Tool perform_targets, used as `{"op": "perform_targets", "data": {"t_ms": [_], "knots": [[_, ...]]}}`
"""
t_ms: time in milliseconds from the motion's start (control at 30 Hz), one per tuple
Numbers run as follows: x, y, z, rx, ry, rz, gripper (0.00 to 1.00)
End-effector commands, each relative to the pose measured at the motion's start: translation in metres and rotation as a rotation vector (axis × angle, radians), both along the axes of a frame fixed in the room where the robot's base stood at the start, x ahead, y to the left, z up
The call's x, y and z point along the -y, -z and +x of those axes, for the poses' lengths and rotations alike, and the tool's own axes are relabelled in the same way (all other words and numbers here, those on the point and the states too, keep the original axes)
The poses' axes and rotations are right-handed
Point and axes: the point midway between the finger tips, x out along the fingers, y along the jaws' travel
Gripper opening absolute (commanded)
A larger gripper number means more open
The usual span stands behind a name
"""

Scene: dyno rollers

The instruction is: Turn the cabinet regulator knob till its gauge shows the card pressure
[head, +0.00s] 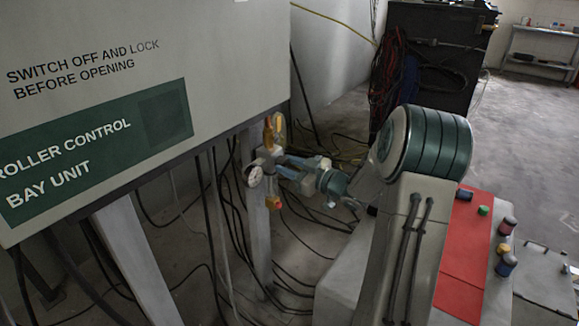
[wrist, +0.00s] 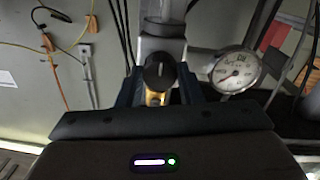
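The regulator (head: 270,150) is at the lower right edge of the cabinet (head: 235,60) in the head view, partly hidden by my gripper (head: 283,165). In the wrist view the regulator knob (wrist: 158,74) has a dark round face with a pale line pointing up and yellow below it. The blue fingers of my gripper (wrist: 160,88) lie on either side of the knob; whether they touch it is unclear. The round white gauge (wrist: 236,71) is right of the knob, with a red needle; its figures are too small to read. It shows edge-on in the head view (head: 254,176). I cannot make out a pressure card.
Cables hang and lie on the floor under the cabinet by its legs (head: 255,215). A dark rack with cables (head: 430,60) stands behind. Open floor (head: 530,130) is at the right.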

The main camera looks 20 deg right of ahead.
Motion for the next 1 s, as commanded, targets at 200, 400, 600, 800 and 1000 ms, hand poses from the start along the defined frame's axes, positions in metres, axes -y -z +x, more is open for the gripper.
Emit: {"op": "perform_targets", "data": {"t_ms": [200, 400, 600, 800, 1000], "knots": [[-0.0005, 0.0035, 0.0, 0.038, -0.001, -0.056, 0.1], [-0.0003, 0.0058, -0.0001, 0.151, -0.001, -0.228, 0.1], [0.0004, 0.0026, -0.0001, 0.212, 0.001, -0.321, 0.1], [0.0006, 0.0011, -0.0002, 0.217, 0.001, -0.329, 0.1], [0.0007, 0.0011, -0.0003, 0.215, 0.001, -0.328, 0.55]]}}
